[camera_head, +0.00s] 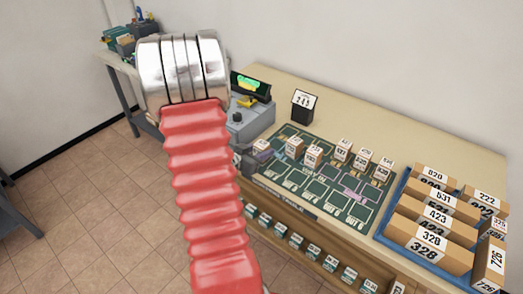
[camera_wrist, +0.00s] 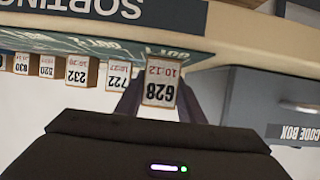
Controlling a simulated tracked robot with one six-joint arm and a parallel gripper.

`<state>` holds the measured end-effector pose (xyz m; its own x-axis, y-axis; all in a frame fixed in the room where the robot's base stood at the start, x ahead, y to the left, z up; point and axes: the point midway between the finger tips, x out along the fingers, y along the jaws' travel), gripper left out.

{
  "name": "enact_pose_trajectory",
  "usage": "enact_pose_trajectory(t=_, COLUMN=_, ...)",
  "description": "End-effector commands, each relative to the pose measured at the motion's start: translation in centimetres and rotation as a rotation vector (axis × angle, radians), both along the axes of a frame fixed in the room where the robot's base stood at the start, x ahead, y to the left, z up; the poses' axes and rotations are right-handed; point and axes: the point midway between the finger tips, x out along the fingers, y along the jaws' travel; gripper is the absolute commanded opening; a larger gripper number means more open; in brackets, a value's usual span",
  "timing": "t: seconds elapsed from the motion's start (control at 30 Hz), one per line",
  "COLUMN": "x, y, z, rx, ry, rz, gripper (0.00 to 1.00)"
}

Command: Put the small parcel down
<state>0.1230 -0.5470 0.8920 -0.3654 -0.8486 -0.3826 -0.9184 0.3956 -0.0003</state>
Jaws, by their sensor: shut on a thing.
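The small parcel (camera_wrist: 160,84) is a white-faced box marked 628 and 10:12. It sits between the dark fingers of my gripper (camera_wrist: 158,102), which is shut on it. In the head view, my red arm hides much of the gripper near the left end of the sorting mat (camera_head: 352,211). The mat is dark green with outlined spaces. Several other small labelled parcels (camera_head: 343,148) stand on it. In the wrist view, the table's lettering is upside down, and the held parcel overlaps the mat's edge. I cannot tell whether it touches the mat.
A blue tray (camera_head: 382,231) of larger numbered boxes stands at the right. A grey device (camera_head: 251,119) with a green display is at the table's left end. A black number stand (camera_head: 303,106) is at the back. Tiled floor (camera_head: 90,205) lies open at left.

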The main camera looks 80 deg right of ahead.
Motion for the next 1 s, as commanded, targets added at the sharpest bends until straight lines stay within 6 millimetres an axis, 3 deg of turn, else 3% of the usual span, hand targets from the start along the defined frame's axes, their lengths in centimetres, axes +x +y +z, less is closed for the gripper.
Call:
enact_pose_trajectory(t=0.03, x=0.0, y=0.0, z=-0.1, rx=0.0, ry=0.0, rz=0.0, gripper=0.1)
enact_pose_trajectory(t=0.07, x=0.0, y=0.0, z=-0.1, rx=0.0, ry=0.0, rz=0.0, gripper=0.37)
enact_pose_trajectory(t=0.3, x=0.0, y=0.0, z=-0.1, rx=0.0, ry=0.0, rz=0.0, gripper=0.54)
enact_pose_trajectory(t=0.67, x=0.0, y=0.0, z=0.2, rx=0.0, ry=0.0, rz=0.001, gripper=0.54)
enact_pose_trajectory(t=1.0, x=1.7, y=3.5, z=1.8, rx=-0.002, ry=-0.001, rz=0.005, gripper=0.54)
